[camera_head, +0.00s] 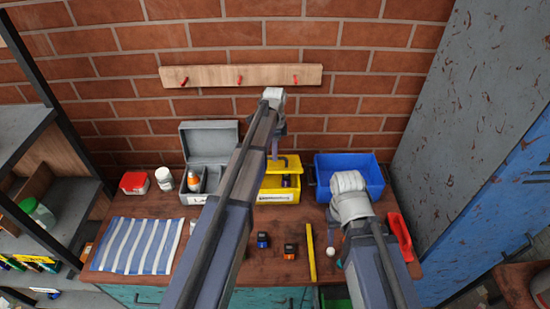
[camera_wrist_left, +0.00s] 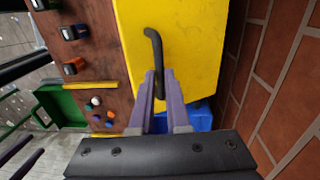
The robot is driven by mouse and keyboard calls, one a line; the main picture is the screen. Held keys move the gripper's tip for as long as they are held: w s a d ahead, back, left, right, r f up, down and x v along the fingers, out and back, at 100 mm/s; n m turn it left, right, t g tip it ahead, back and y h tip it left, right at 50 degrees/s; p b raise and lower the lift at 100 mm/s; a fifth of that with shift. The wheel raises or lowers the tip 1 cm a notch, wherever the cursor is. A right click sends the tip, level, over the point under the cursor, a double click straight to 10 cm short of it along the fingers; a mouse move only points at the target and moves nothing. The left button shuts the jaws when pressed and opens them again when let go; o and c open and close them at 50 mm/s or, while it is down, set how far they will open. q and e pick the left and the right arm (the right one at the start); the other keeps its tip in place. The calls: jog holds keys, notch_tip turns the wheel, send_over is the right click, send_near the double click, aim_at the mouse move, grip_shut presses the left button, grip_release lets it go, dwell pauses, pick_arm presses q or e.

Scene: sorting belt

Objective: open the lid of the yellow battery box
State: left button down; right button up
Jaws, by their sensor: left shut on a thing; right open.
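The yellow battery box (camera_head: 279,196) stands at the back of the bench, with a white label on its front. Its lid (camera_head: 288,161) is raised at the back, and a dark item (camera_head: 286,181) shows inside. In the left wrist view the yellow lid (camera_wrist_left: 190,45) fills the middle, with a black bent handle (camera_wrist_left: 153,40) on it. My left gripper (camera_wrist_left: 159,88) is shut on this handle; in the head view its fingers (camera_head: 274,149) are at the lid, partly behind my arm. My right gripper is open, its fingers (camera_wrist_left: 18,150) at the left edge of the wrist view.
A blue bin (camera_head: 350,192) stands right of the box, and a grey open case (camera_head: 208,145) left. A brick wall (camera_wrist_left: 285,110) is close behind.

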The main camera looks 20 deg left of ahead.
pick_arm(q)
jog(key=w+a+r+g+p, duration=0.1)
jog(key=w+a+r+p, duration=0.1)
jog(key=w, duration=1)
jog(key=shift+a+r, duration=0.5)
jog(key=shift+a, duration=0.2)
jog(key=c, duration=0.9)
grip_release()
jog(key=shift+h, duration=0.3)
